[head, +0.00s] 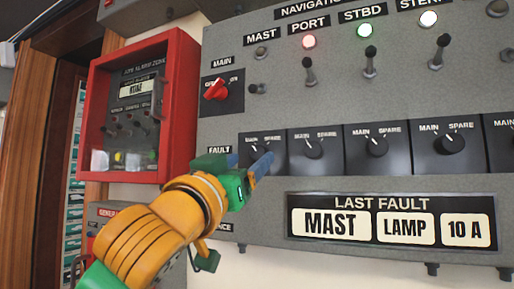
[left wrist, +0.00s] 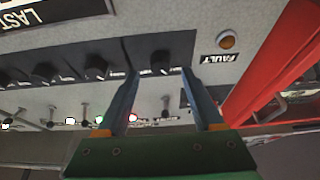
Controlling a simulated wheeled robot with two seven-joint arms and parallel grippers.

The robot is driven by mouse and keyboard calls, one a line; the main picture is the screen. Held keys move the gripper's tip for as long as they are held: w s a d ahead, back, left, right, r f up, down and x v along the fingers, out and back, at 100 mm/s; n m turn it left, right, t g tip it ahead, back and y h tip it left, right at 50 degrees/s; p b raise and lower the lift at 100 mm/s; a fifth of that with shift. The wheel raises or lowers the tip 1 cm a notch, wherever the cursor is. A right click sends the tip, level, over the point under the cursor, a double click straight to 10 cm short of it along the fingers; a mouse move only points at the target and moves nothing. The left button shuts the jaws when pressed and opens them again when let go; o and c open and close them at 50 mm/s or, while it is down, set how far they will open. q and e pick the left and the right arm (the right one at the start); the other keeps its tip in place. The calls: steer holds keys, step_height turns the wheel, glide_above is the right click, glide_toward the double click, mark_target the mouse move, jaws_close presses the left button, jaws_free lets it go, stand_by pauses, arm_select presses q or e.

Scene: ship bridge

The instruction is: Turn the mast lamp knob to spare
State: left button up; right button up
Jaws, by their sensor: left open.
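The mast lamp knob (head: 257,149) is a black rotary knob marked MAIN and SPARE, the leftmost in a row on the grey panel. The fingers partly cover it in the head view, and I cannot tell where it points. My left gripper (head: 250,160) is open in front of it, with one blue finger on each side. In the left wrist view the picture is upside down. There the knob (left wrist: 161,62) sits between the spread fingertips of the gripper (left wrist: 161,75), with gaps visible on both sides. My right gripper is not in view.
Similar MAIN/SPARE knobs (head: 314,149) continue to the right. Toggle switches (head: 309,72) and lit red and green lamps are above. A red selector (head: 216,90) is up-left. A red-framed alarm box (head: 181,100) stands left of the panel. A LAST FAULT display (head: 391,224) reads MAST LAMP 10 A.

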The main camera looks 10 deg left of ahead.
mark_target(257, 154)
arm_select(q)
steer(key=p+x, duration=0.1)
steer(key=x, duration=0.2)
steer(key=shift+w+d, duration=0.1)
steer(key=shift+w, duration=0.15)
steer(key=shift+w+f, duration=0.1)
steer(key=shift+f, duration=0.05)
steer(key=shift+s, duration=0.2)
steer(key=shift+c, duration=1.2)
jaws_close()
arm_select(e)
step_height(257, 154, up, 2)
